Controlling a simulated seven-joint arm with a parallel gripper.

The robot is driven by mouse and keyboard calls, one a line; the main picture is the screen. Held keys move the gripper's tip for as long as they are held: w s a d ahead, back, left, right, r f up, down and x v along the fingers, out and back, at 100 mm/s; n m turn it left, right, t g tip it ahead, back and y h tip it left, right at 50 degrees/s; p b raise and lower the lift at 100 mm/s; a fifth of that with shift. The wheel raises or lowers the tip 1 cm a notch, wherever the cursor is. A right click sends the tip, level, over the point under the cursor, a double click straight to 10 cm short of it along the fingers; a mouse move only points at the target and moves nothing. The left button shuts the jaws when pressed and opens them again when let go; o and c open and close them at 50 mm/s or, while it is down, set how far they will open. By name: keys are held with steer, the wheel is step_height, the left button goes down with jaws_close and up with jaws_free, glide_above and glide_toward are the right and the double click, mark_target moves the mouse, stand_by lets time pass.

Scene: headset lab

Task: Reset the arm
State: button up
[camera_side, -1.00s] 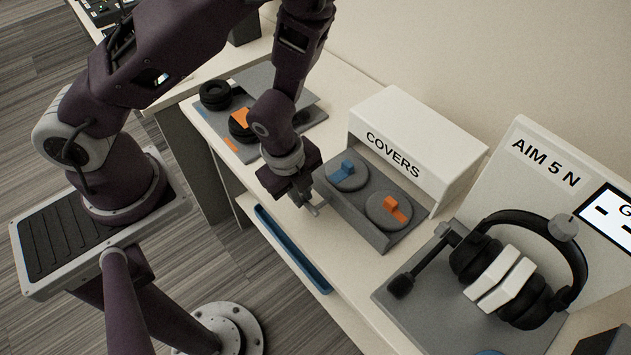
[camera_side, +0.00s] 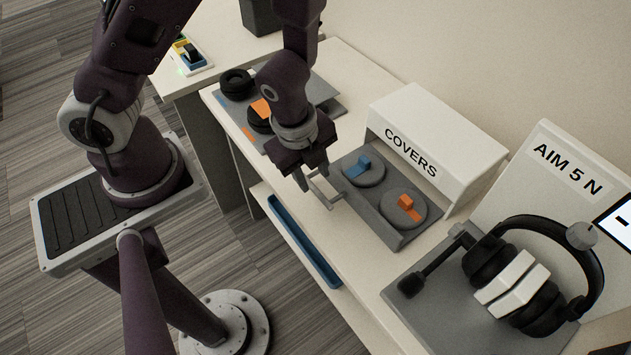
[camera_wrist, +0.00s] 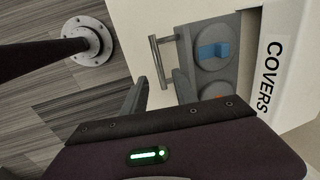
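My gripper (camera_side: 316,190) hangs in front of the grey covers tray (camera_side: 378,228), near the tray's pale metal handle (camera_side: 324,192). The tray carries a round grey cover with a blue tab (camera_side: 363,170) and another with an orange tab (camera_side: 404,208). The blue-tabbed cover also shows in the wrist view (camera_wrist: 212,50).
A white hood marked COVERS (camera_side: 438,135) stands behind the tray. A headset (camera_side: 520,285) rests on a grey stand at right. Black ear pads (camera_side: 237,84) lie on a grey plate at left.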

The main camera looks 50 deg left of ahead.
steer(key=shift+s+r, duration=0.2)
steer(key=shift+r, duration=0.75)
steer(key=w+a+r+n+t, duration=0.1)
steer(key=a+r+n, duration=0.15)
steer(key=r, duration=0.25)
steer(key=a+r+n+t+y, duration=0.1)
steer(key=r+n, duration=0.2)
steer(key=r, duration=0.2)
steer(key=w+a+r+n, duration=0.1)
steer(key=a+r+n, duration=0.1)
steer(key=r+n, duration=0.15)
steer(key=s+r+n+t+h, duration=0.1)
steer(key=s+r+n, duration=0.8)
steer(key=s+r, duration=0.2)
steer(key=shift+s+d+r, duration=0.2)
steer(key=shift+s+d, duration=0.15)
steer(key=shift+s, duration=0.45)
